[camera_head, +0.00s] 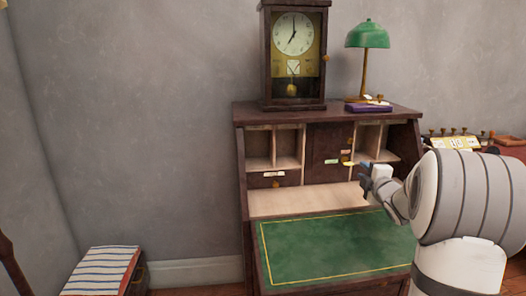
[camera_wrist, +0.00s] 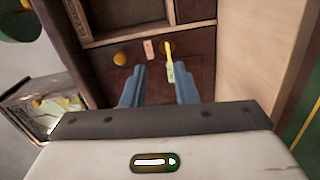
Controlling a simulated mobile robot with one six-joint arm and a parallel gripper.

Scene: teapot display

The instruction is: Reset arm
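My gripper (camera_head: 367,174) is in front of the open compartments of a dark wooden writing desk (camera_head: 250,160), above its lowered green writing surface (camera_head: 335,245). In the wrist view my gripper's two blue fingers (camera_wrist: 160,70) stand apart with nothing between them. Beyond the fingertips is a dark wooden panel (camera_wrist: 150,85) with a round brass knob (camera_wrist: 122,58) and a small pinkish label (camera_wrist: 150,48). A narrow yellow piece (camera_wrist: 169,62) with a pale green tag hangs near the right fingertip. I cannot tell exactly how far it is from the finger.
A pendulum clock (camera_head: 293,35) and a green lamp (camera_head: 367,35) stand on the desk top, with a purple book (camera_head: 368,107) by the lamp. Objects stand on a red surface (camera_head: 510,152) at right.

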